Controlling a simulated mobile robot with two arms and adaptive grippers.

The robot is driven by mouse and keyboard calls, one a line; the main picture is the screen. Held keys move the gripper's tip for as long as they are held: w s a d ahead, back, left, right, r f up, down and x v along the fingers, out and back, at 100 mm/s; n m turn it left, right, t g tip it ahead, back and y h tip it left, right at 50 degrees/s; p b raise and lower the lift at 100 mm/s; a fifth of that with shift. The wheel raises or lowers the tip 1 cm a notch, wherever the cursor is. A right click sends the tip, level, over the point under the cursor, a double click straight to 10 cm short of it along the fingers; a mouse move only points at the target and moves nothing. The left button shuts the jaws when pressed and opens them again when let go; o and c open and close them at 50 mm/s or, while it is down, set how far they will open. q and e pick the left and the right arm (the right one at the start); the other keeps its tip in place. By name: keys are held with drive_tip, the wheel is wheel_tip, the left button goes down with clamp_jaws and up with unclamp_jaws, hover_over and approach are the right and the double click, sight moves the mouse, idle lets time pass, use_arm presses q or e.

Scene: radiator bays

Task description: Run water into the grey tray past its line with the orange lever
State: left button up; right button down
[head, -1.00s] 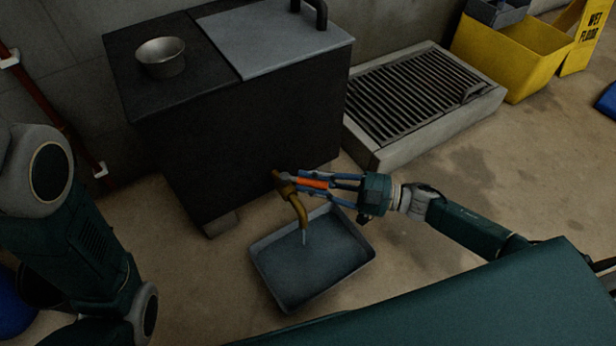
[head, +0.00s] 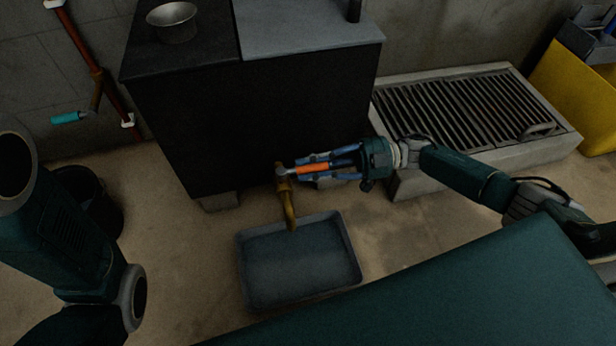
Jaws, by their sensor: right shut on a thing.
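The orange lever (head: 312,169) is on a brass tap (head: 287,203) low on the front of the black cabinet. It points to the right. My right gripper (head: 322,166) is shut on the lever, with a finger on either side. The grey tray (head: 349,247) lies on the floor under the spout. Its inside looks dark and bluish, like water, but I cannot read the level, and no line can be made out. I see no clear stream below the spout now. My left arm shows at the left, but its gripper is out of view.
The black cabinet (head: 260,115) carries a metal bowl (head: 172,24). A grated drain (head: 455,105) stands to its right, with a yellow bin (head: 575,95) beyond. A red pipe with a teal-handled tap (head: 68,118) is on the left wall, above a dark bucket (head: 92,205).

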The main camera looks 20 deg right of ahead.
drive_tip(key=shift+w+d+f+n+g+b, duration=0.2)
drive_tip(key=shift+f+n+g+b, duration=0.1)
drive_tip(key=shift+f+g+b, duration=0.15)
drive_tip(key=shift+r, duration=0.1)
drive_tip(key=c, duration=1.6)
unclamp_jaws()
drive_tip(key=shift+o, duration=0.2)
drive_tip(key=shift+a+r, duration=0.1)
drive_tip(key=shift+r, duration=0.05)
drive_tip(key=d, duration=1.2)
drive_tip(key=shift+s, duration=0.45)
drive_tip(key=shift+d, duration=0.1)
